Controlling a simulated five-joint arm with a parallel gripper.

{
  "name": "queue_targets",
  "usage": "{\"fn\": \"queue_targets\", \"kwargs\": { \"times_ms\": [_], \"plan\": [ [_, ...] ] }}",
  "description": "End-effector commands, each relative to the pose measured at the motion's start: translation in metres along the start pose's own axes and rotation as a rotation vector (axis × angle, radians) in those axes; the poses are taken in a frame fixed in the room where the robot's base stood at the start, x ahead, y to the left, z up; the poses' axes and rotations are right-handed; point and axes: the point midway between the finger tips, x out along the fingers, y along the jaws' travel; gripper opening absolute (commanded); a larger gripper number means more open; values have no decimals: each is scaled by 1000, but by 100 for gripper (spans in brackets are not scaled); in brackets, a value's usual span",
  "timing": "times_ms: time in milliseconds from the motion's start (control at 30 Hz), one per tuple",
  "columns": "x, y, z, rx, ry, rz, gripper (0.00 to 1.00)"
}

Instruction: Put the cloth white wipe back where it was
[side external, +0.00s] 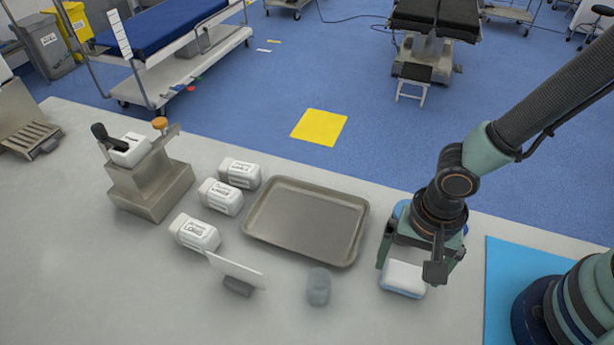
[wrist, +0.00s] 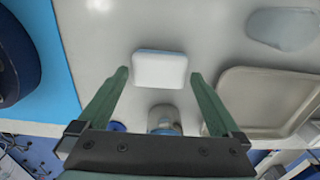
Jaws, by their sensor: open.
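The white wipe (side external: 403,279) is a small white block with a pale blue lower edge. It lies flat on the grey table, right of the metal tray (side external: 251,228). In the wrist view the wipe (wrist: 160,69) sits centred between the fingertips. My gripper (side external: 409,270) is open, pointing down, with one finger at either side of the wipe. In the wrist view my gripper (wrist: 160,75) shows gaps between both fingers and the wipe. How high the fingertips are above the table I cannot tell.
A clear container (wrist: 163,120) is just behind the wipe. A blue mat (side external: 510,290) lies right.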

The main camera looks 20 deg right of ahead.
Motion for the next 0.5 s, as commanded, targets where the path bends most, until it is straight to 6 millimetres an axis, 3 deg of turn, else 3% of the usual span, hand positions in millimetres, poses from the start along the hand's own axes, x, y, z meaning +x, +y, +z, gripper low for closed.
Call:
{"fn": "queue_targets", "kwargs": {
  "times_ms": [500],
  "plan": [
    [-78, -1, 0, 0, 0, -8, 100]
  ]
}}
